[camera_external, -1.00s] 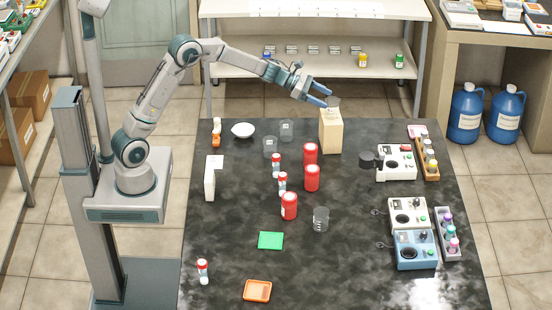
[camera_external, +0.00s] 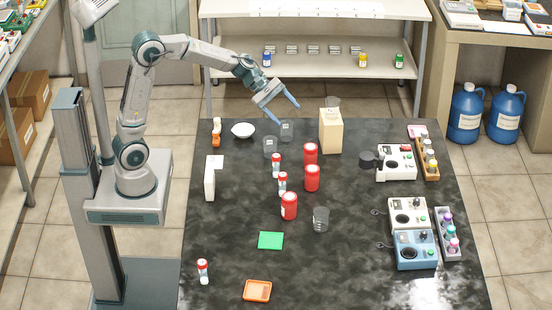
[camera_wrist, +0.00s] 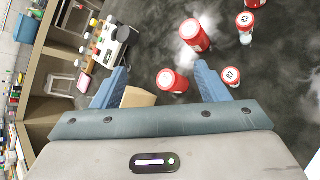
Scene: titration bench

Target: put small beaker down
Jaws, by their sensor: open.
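A small clear beaker (camera_external: 333,102) shows at the top of the pale wooden block (camera_external: 331,131) at the back of the black table. It stands on the block's rear edge or just behind it; I cannot tell which. My gripper (camera_external: 288,113) is open and empty, left of the block and above the table's back edge. In the wrist view my open fingers (camera_wrist: 161,78) hold nothing, and the block (camera_wrist: 138,97) is partly hidden behind them. Other clear beakers stand at the back left (camera_external: 270,147), behind that one (camera_external: 287,130), and near the table's middle (camera_external: 321,219).
Several red-lidded containers (camera_external: 312,178) stand mid-table. A white bowl (camera_external: 243,130) is at the back left. Instruments (camera_external: 415,250) line the right side. A green mat (camera_external: 271,240) and an orange tray (camera_external: 257,291) lie in front, with clear surface around them.

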